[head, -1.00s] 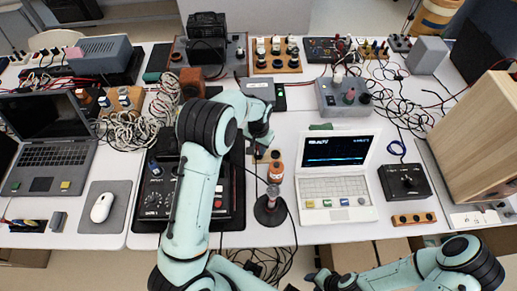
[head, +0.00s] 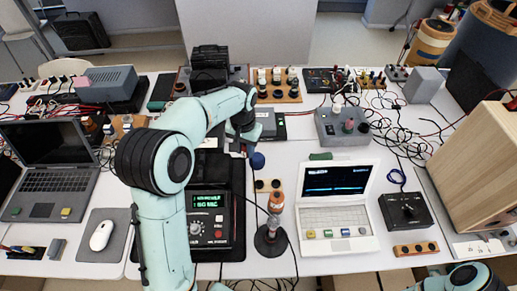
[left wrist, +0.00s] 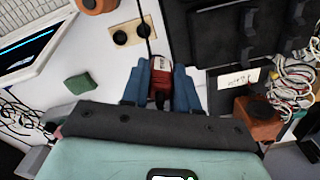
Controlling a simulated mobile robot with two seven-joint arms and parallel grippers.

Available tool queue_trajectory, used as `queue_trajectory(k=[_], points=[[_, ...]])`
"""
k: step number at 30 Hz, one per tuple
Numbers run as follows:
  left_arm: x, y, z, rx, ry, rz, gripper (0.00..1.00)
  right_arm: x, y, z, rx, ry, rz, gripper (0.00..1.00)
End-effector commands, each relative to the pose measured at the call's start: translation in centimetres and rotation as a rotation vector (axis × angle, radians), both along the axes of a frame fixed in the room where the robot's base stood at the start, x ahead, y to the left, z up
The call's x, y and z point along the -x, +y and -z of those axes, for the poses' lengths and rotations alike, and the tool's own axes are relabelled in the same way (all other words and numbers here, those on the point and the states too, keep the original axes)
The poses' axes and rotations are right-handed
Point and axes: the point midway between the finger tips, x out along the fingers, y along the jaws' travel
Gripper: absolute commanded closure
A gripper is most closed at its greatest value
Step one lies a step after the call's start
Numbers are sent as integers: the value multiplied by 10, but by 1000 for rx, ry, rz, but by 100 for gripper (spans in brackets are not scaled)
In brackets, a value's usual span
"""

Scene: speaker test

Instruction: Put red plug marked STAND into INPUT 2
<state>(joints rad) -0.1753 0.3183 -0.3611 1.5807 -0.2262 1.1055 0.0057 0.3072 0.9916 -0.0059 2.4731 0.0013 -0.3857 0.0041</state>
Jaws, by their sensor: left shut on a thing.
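My left gripper (head: 250,155) is above the table, just behind a small beige two-hole block (head: 268,186). In the left wrist view its blue fingers (left wrist: 161,78) are shut on a red plug (left wrist: 162,75) with a pale label, too small to read. A dark cable runs from the plug past the beige block (left wrist: 127,35). In the head view the plug is not clearly seen. A black device with a lit green display (head: 207,201) stands left of the block, partly behind my left arm. I cannot make out any INPUT 2 marking. My right gripper is out of view.
A bottle on a round dark stand (head: 271,238) is in front of the block. A white laptop (head: 338,205) is to the right, with a grey box with knobs (head: 343,126) behind it. Tangled cables lie on both sides. A green pad (left wrist: 78,84) lies on clear white tabletop.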

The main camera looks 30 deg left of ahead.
Motion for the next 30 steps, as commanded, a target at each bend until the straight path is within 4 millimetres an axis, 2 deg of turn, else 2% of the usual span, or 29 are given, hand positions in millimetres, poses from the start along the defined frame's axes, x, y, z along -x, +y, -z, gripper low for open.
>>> queue_trajectory(k=[1,6,12,15,19,23,30], points=[[14,21,7,4,5,-43,100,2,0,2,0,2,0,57],[70,81,27,14,10,-184,100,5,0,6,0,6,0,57],[141,130,42,7,4,-334,100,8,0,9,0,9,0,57],[169,144,47,-2,0,-390,100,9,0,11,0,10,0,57],[191,153,49,-11,-3,-433,100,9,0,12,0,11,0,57],[200,155,51,-14,-5,-450,100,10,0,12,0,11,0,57],[201,155,59,-15,-3,-451,100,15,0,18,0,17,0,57]])
